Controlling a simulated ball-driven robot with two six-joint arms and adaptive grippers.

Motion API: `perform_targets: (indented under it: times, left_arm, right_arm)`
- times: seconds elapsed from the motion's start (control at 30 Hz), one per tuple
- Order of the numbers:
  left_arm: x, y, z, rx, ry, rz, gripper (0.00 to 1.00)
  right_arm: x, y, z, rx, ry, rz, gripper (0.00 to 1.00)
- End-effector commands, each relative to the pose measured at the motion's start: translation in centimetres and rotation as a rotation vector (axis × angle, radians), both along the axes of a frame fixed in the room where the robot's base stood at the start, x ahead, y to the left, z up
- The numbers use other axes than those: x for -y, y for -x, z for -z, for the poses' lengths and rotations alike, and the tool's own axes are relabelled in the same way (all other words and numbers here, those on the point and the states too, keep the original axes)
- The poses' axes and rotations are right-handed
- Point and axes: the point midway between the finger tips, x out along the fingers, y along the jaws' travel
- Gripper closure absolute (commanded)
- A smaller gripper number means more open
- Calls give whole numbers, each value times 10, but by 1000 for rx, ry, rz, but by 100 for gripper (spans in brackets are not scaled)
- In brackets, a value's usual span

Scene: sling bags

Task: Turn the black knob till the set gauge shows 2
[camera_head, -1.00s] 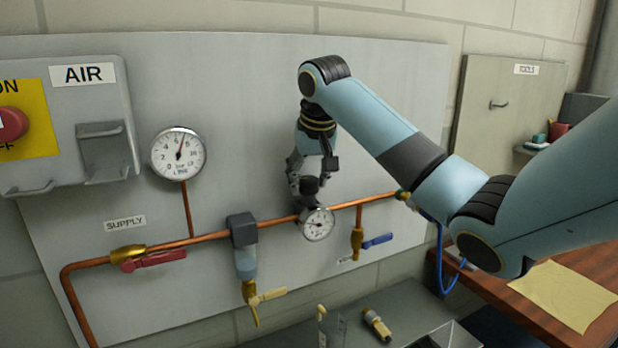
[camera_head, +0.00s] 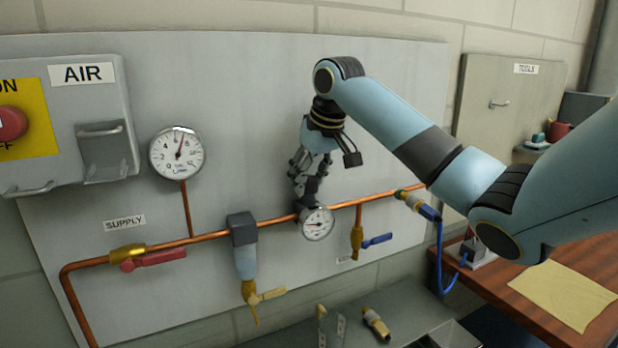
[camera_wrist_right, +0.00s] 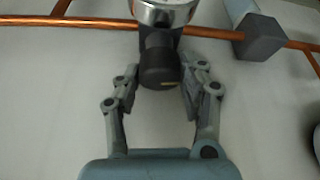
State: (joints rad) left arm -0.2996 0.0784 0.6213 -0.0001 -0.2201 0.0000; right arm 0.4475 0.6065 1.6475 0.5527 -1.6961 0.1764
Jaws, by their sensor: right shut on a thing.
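The set gauge (camera_head: 317,223) is a small round white dial on the copper pipe in the head view; its reading is too small to tell. The black knob (camera_wrist_right: 158,62) stands out from the regulator under the gauge's chrome rim (camera_wrist_right: 166,14) in the wrist view and bears a short yellow mark. My right gripper (camera_head: 307,187) reaches the knob from above, with its wrist leaning to the right. In the wrist view its fingers (camera_wrist_right: 160,78) are on both sides of the knob, shut on it. My left gripper is out of view.
A larger line gauge (camera_head: 176,153) is on the left of the panel. A dark filter block (camera_head: 242,229) is left of the set gauge, and a blue-handled valve (camera_head: 376,240) is to the right. The panel above the gripper is clear.

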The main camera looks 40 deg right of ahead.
Motion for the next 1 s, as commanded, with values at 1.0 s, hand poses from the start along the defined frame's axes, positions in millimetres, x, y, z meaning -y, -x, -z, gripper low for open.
perform_targets:
  times: [1.0]
  left_arm:
    - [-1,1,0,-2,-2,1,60]
  right_arm:
    - [1,-1,-1,3,2,-236,53]
